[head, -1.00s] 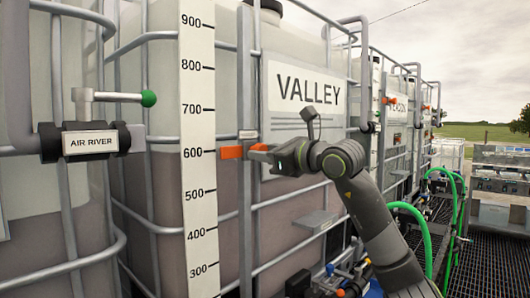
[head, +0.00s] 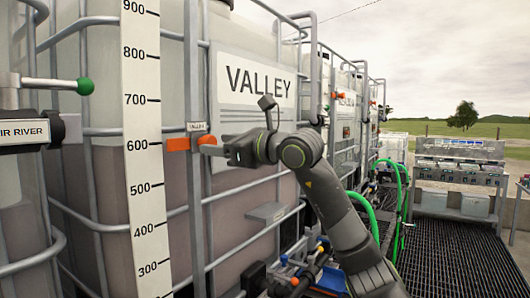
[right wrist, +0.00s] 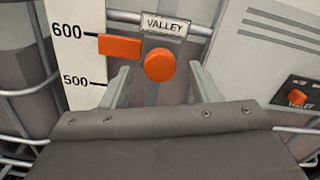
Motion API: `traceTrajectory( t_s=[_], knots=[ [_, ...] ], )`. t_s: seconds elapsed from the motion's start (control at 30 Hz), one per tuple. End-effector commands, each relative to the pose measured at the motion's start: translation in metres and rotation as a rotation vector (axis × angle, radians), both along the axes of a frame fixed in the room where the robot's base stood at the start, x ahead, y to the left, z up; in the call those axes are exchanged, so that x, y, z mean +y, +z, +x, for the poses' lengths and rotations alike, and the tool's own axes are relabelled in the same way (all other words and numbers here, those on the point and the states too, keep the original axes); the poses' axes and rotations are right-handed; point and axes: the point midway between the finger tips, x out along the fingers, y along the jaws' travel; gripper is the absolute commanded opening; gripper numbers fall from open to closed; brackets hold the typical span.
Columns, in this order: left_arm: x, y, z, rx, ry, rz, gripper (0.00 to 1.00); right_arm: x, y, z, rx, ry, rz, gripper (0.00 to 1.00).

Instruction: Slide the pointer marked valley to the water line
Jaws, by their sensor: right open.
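The orange pointer (head: 179,144) sits on a vertical rail beside the white scale (head: 143,190), level with the 600 mark. Its small VALLEY label (right wrist: 164,25) and round orange knob (right wrist: 159,64) show in the right wrist view. My right gripper (head: 212,149) is open at the knob, with one finger on each side of it in the wrist view (right wrist: 159,77); I cannot tell whether they touch it. The water line shows faintly through the tank wall (head: 103,143) as a light-to-dark edge, roughly near the 600 mark. My left gripper is not in view.
Tank cage bars (head: 250,196) run close around my right arm. A valve with a green knob (head: 85,86) and an AIR RIVER sign (head: 24,132) are at the left. Green hoses (head: 385,165) and a dark floor grating (head: 460,255) lie to the right.

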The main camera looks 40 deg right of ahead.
Motion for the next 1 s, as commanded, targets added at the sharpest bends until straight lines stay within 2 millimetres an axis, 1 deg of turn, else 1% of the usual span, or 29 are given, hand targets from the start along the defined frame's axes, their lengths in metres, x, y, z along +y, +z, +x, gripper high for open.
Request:
traceTrajectory(
  t_s=[0.03,0.4,0.8,1.0],
  knots=[
    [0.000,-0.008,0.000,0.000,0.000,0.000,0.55,-0.004,-0.004,-0.008,-0.002,-0.005,-0.006,0.55],
    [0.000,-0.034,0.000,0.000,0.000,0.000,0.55,-0.022,-0.004,-0.062,0.000,-0.006,-0.005,0.55],
    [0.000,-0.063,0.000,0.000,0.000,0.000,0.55,-0.040,-0.005,-0.111,0.000,-0.006,-0.004,0.55],
    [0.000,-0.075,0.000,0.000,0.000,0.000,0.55,-0.046,-0.004,-0.130,0.001,-0.004,-0.003,0.55]
  ],
)
